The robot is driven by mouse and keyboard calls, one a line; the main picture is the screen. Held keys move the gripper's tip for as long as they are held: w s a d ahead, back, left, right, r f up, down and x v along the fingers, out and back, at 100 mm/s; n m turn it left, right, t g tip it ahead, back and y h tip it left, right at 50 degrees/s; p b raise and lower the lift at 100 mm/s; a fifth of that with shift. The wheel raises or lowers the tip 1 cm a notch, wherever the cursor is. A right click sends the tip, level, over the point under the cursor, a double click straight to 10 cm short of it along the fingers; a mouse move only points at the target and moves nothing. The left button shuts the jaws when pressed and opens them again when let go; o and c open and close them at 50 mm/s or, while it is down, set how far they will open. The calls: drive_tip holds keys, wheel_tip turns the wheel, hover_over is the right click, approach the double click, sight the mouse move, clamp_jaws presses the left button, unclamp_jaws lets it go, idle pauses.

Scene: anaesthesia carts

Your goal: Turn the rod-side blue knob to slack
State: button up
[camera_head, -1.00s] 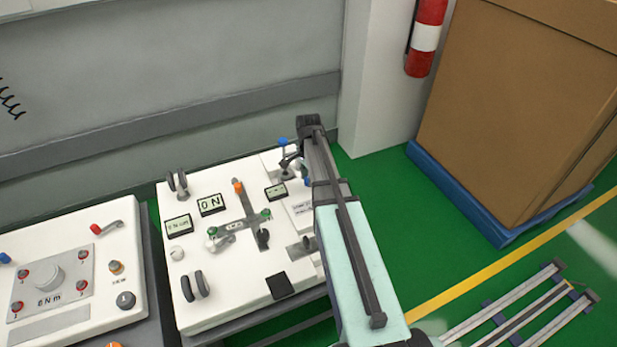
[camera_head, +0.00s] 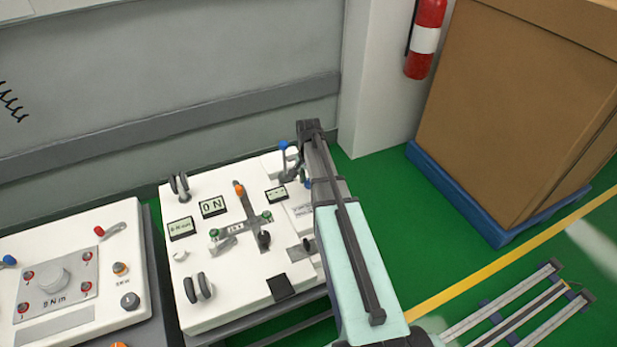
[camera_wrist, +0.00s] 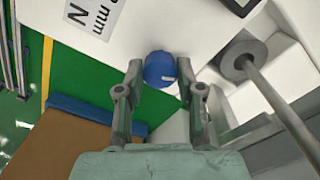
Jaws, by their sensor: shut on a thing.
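The round blue knob (camera_wrist: 160,68) sits at the edge of the white panel in the wrist view, between the two fingers of my gripper (camera_wrist: 160,76). The fingers are shut on it from both sides. In the head view a small blue spot (camera_head: 308,184) beside my arm appears to be this knob. My fingers are hidden there behind the arm. A separate blue-topped post (camera_head: 283,145) stands at the panel's back right. A grey rod with a round disc (camera_wrist: 243,60) rises to the right of the knob in the wrist view.
The white panel (camera_head: 245,292) carries small displays, one reading 0 N (camera_head: 213,207), and an orange-topped cross-shaped lever assembly (camera_head: 240,222). Another white cart (camera_head: 110,312) stands at left. A large brown box (camera_head: 510,110) on a blue pallet is at right. Green floor lies between.

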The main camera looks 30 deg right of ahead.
drive_tip(key=n+p, duration=0.2)
drive_tip(key=n, duration=0.4)
drive_tip(key=shift+n, duration=0.3)
drive_tip(key=n+p, duration=0.1)
drive_tip(key=n, duration=0.5)
drive_tip(key=shift+s, duration=0.1)
drive_tip(key=shift+f+n, duration=0.1)
drive_tip(key=shift+n, duration=0.2)
drive_tip(key=o, duration=1.2)
drive_tip(key=shift+d, duration=0.1)
drive_tip(key=shift+c, duration=0.2)
wheel_tip(320, 180, up, 12)
